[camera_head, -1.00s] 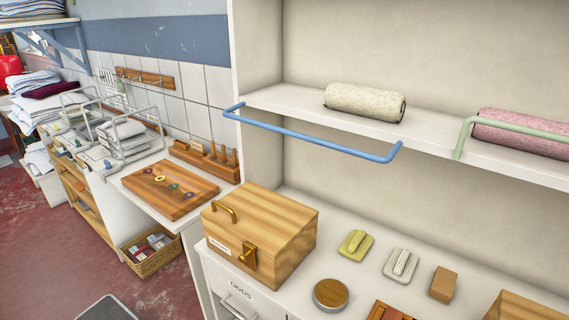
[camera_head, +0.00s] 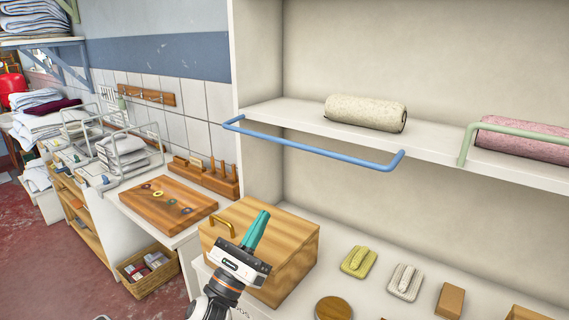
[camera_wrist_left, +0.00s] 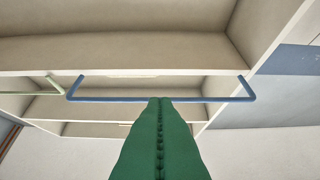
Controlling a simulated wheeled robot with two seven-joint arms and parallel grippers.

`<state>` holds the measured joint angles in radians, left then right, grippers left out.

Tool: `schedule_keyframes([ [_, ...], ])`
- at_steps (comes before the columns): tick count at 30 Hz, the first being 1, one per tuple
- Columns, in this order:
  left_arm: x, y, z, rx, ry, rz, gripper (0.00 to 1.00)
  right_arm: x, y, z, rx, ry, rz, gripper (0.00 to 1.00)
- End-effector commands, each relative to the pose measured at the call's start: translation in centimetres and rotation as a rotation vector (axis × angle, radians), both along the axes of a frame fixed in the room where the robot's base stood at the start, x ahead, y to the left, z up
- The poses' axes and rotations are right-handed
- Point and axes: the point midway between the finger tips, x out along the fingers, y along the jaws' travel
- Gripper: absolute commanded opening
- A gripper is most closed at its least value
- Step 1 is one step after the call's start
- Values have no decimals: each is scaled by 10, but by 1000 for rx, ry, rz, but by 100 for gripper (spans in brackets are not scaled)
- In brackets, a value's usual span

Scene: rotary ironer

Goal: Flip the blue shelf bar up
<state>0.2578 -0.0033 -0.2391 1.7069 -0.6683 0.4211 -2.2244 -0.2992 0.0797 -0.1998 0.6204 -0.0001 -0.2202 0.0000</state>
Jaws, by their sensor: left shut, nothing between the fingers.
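The blue shelf bar (camera_head: 310,151) is a U-shaped rod at the front of the white shelf (camera_head: 283,113). Its long rail hangs out in front of and slightly below the shelf edge. My left gripper (camera_head: 257,230) has teal fingers, shut and empty, pointing up in front of the wooden box, below the bar and apart from it. In the left wrist view the blue bar (camera_wrist_left: 160,99) runs across the picture beyond the green fingertips (camera_wrist_left: 160,103); I cannot tell the gap exactly. My right gripper is not in view.
A cream rolled towel (camera_head: 366,113) lies on the shelf behind the bar. A green bar (camera_head: 467,143) and a pink roll (camera_head: 525,139) are to the right.

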Motion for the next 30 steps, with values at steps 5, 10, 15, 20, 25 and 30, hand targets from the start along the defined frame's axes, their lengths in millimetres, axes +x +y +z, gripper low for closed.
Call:
schedule_keyframes([
  [5, 0, -1, 0, 5, -5, 1, 0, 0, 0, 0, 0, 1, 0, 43],
  [10, 1, -1, 1, 3, -3, 1, 0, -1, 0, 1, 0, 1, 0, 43],
  [15, 11, -8, 15, 1, -3, 1, 0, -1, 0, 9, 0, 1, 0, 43],
  [20, 32, -23, 37, -1, -3, 0, 0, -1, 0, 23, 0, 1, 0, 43],
  [25, 55, -40, 60, -1, -2, -1, 0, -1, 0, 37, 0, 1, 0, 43],
  [30, 66, -46, 85, 2, -3, 1, 0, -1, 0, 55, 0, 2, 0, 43],
])
